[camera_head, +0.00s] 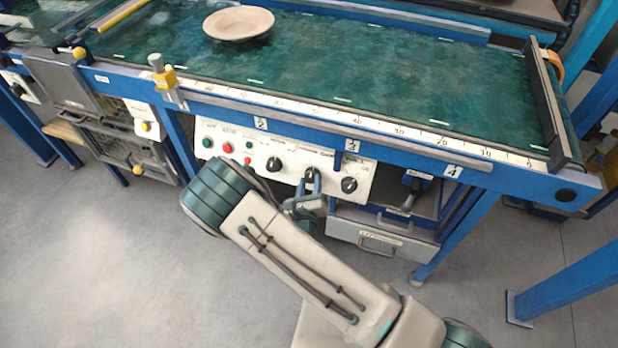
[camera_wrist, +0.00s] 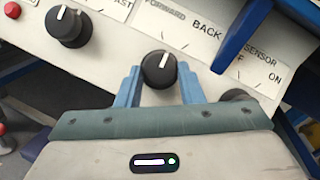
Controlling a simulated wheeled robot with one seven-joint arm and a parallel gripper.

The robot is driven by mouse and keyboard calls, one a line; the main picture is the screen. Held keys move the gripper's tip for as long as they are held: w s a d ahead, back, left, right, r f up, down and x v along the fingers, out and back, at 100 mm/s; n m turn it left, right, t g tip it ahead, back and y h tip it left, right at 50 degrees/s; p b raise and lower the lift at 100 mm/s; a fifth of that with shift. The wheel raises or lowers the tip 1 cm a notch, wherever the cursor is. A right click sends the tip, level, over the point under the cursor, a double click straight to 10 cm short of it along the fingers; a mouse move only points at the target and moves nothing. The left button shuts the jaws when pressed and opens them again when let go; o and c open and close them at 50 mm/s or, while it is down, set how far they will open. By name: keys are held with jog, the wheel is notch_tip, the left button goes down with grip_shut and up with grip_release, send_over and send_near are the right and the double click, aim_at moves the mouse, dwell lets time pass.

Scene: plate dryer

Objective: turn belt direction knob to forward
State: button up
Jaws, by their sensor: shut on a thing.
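The belt direction knob (camera_wrist: 159,69) is black with a white pointer line. In the wrist view the line points up and slightly right, roughly between the FORWARD label (camera_wrist: 166,17) and the BACK label (camera_wrist: 207,29). My gripper (camera_wrist: 158,84) has one blue finger on each side of the knob and is shut on it. In the head view my gripper (camera_head: 310,186) is at the middle knob of the white control panel (camera_head: 232,145), partly covering that knob.
A speed-side knob (camera_wrist: 68,27) is left of the gripper, and the sensor knob (camera_head: 349,185) is to its right. Buttons (camera_head: 227,148) are at the panel's left. The blue conveyor frame (camera_head: 350,146) overhangs the panel. A plate (camera_head: 239,24) lies on the green belt (camera_head: 330,63).

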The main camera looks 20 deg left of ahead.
jog(key=n+y+p, duration=0.1)
jog(key=n, duration=0.1)
jog(key=n+g+y+p, duration=0.1)
jog(key=n+p, duration=0.1)
jog(key=shift+d+r+p, duration=0.2)
jog(key=shift+r+p, duration=0.1)
jog(key=shift+r, duration=0.05)
jog(key=shift+d+n+g+y+p, duration=0.1)
jog(key=shift+n+g+y+p, duration=0.35)
jog(key=shift+n+p, duration=0.9)
jog(key=shift+f+n+g, duration=0.15)
jog(key=shift+n+g, duration=0.1)
jog(key=o, duration=1)
jog(key=shift+c, duration=0.2)
jog(key=shift+w, duration=0.1)
